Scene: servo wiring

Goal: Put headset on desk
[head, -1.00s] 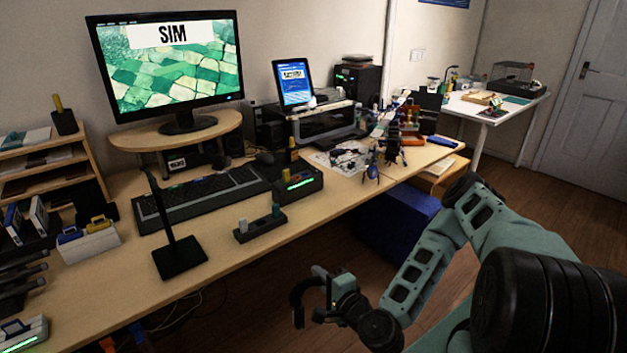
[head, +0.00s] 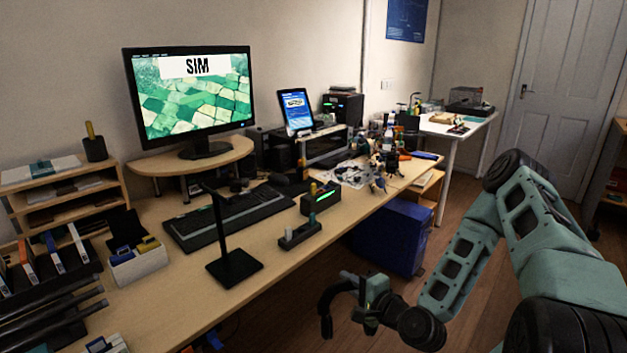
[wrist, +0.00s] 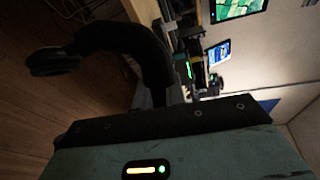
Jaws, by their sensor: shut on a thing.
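My gripper (head: 352,288) is shut on a black headset (head: 326,308) and holds it in the air off the front edge of the desk, above the floor. In the wrist view the headset (wrist: 132,42) shows as a dark curved band with a round ear cup at the upper left. Part of it is hidden behind the gripper. The wooden desk (head: 175,315) runs along the wall to the left of my gripper. A black stand with an upright post (head: 235,268) stands empty near the desk's front edge.
A keyboard (head: 225,217), a small dark block with pegs (head: 300,236) and a box with a green light (head: 320,200) sit by the stand. A monitor (head: 190,95) stands behind. A blue bin (head: 392,238) is under the desk. Bare desk shows in front of the stand.

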